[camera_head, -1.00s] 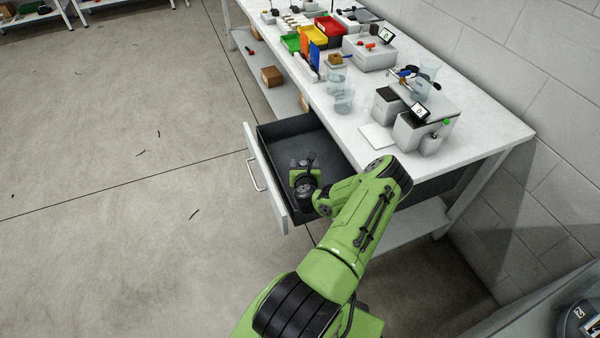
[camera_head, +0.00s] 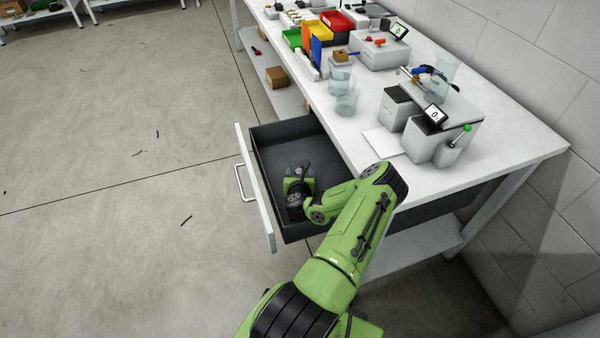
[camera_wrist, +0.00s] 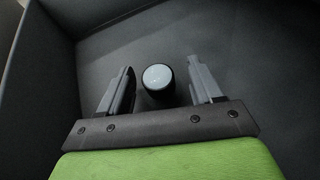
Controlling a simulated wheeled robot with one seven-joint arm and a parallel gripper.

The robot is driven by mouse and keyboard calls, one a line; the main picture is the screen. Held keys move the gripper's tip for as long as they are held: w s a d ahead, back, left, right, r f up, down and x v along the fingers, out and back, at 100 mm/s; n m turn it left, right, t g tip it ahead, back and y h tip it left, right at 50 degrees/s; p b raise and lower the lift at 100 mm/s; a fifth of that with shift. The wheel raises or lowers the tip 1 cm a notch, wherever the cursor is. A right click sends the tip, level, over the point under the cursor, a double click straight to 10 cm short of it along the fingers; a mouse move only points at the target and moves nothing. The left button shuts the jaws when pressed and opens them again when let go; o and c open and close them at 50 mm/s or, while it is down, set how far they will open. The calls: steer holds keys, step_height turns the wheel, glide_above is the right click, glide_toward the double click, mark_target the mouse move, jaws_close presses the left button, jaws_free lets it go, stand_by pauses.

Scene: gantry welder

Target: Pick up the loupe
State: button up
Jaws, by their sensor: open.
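The loupe (camera_wrist: 158,80) shows in the wrist view as a short black cylinder with a pale round lens on top. It stands on the dark floor of the open drawer. My gripper (camera_wrist: 161,82) is open, with one grey finger to the left of the loupe and the other to the right. Gaps show between the loupe and both fingers. In the head view my gripper (camera_head: 302,170) is down inside the drawer (camera_head: 283,152), and my arm hides the loupe there.
The white bench top (camera_head: 490,130) lies beside my arm. It carries glass beakers (camera_head: 346,97), grey devices (camera_head: 425,138) and coloured bins (camera_head: 320,30). The floor at the left is mostly clear.

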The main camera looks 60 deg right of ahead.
steer(key=shift+a+r, duration=0.3)
steer(key=shift+r, duration=0.05)
steer(key=shift+s+a+r, duration=0.1)
steer(key=shift+a+r, duration=0.05)
steer(key=shift+a, duration=0.1)
steer(key=shift+c, duration=0.7)
steer(key=shift+d, duration=0.2)
steer(key=c, duration=1)
step_height(320, 180, up, 10)
steer(key=p, duration=0.8)
steer(key=shift+a, duration=0.1)
